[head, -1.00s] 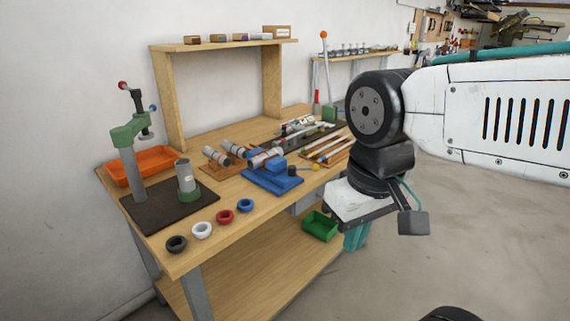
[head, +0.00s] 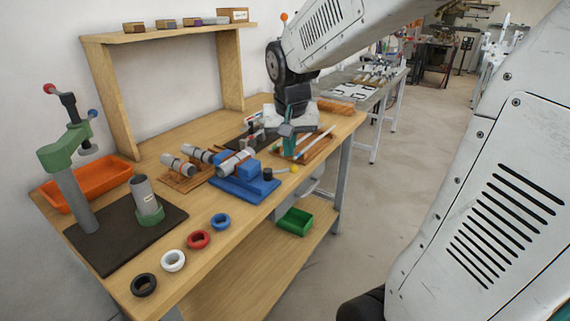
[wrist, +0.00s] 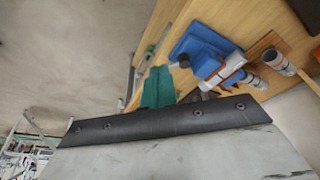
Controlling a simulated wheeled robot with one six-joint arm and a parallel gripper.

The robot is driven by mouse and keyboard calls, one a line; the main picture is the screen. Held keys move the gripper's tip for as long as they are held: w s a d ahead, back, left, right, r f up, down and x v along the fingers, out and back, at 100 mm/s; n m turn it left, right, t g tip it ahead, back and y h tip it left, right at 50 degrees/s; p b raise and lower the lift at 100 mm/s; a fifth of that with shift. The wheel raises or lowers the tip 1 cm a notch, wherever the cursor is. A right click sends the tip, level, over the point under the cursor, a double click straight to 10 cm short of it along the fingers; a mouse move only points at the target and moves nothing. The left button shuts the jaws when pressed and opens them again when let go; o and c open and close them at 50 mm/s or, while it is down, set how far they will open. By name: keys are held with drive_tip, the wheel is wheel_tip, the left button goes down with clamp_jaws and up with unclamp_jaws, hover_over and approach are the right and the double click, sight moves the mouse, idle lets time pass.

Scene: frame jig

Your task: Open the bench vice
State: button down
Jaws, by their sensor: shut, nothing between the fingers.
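The blue bench vice (head: 245,186) stands on the workbench near its front edge, with a grey tube (head: 236,163) lying at its jaws. A dark screw end and a yellow ball (head: 294,169) show at its right side. The vice also shows in the wrist view (wrist: 200,48), above my gripper. My gripper (head: 290,150), with teal fingers, is to the right of the vice and above the bench, apart from it. The fingers show in the wrist view (wrist: 160,88) close together and empty. How far the vice jaws stand apart is too small to tell.
Grey tubes on a wooden rack (head: 185,172) lie left of the vice. A green press (head: 70,160), an orange tray (head: 85,183) and several coloured rings (head: 198,239) are further left. Wooden racks with rods (head: 305,142) lie beneath my gripper. A green bin (head: 294,221) is below.

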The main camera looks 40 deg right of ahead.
drive_tip(key=w+d+f, duration=0.1)
drive_tip(key=w+d, duration=0.1)
approach(289, 169)
wheel_tip(289, 169, down, 5)
drive_tip(key=s+a, duration=0.3)
drive_tip(key=w+d, duration=0.1)
drive_tip(key=w+d+f, duration=0.1)
drive_tip(key=w, duration=0.1)
drive_tip(key=shift+w+d+f, duration=0.25)
drive_tip(key=shift+w+d, duration=0.15)
drive_tip(key=shift+a, duration=0.1)
